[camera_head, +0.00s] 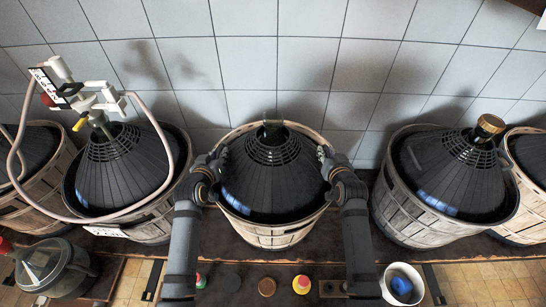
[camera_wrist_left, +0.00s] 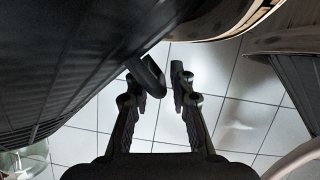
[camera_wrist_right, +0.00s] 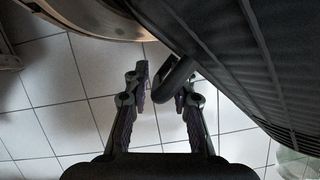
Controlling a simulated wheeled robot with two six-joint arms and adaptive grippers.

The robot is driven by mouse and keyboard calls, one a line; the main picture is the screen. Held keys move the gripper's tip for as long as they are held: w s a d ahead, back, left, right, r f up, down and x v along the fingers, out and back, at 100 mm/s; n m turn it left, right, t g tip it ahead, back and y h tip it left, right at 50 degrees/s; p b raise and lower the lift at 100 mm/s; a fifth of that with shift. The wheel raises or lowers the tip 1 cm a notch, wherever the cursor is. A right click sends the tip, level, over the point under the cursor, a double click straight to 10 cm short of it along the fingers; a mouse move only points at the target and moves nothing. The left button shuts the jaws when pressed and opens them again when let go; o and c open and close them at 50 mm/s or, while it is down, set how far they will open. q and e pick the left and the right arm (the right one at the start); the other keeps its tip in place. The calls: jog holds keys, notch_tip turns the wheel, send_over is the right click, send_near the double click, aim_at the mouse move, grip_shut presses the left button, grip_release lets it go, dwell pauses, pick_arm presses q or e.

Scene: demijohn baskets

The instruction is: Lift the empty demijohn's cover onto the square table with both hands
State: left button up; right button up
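The black ribbed cover (camera_head: 262,180) sits over the middle demijohn, whose open glass neck (camera_head: 273,128) stands up through its top. It rests in a slatted wooden basket (camera_head: 270,237). My left gripper (camera_head: 217,157) is at the cover's left side. In the left wrist view its fingers (camera_wrist_left: 164,82) are apart, with the cover's loop handle (camera_wrist_left: 152,72) between them. My right gripper (camera_head: 326,157) is at the cover's right side. In the right wrist view its fingers (camera_wrist_right: 164,85) are apart, with the other loop handle (camera_wrist_right: 174,78) close to the right finger. I cannot make out the square table for certain.
A covered demijohn (camera_head: 455,180) with a corked neck stands right; another (camera_head: 120,170) with a siphon and hose stands left. More baskets stand at both edges. A dark surface with several small round items (camera_head: 267,286), a white bucket (camera_head: 402,283) and a dark pot (camera_head: 50,267) are in front.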

pick_arm(q)
grip_shut()
pick_arm(e)
grip_shut()
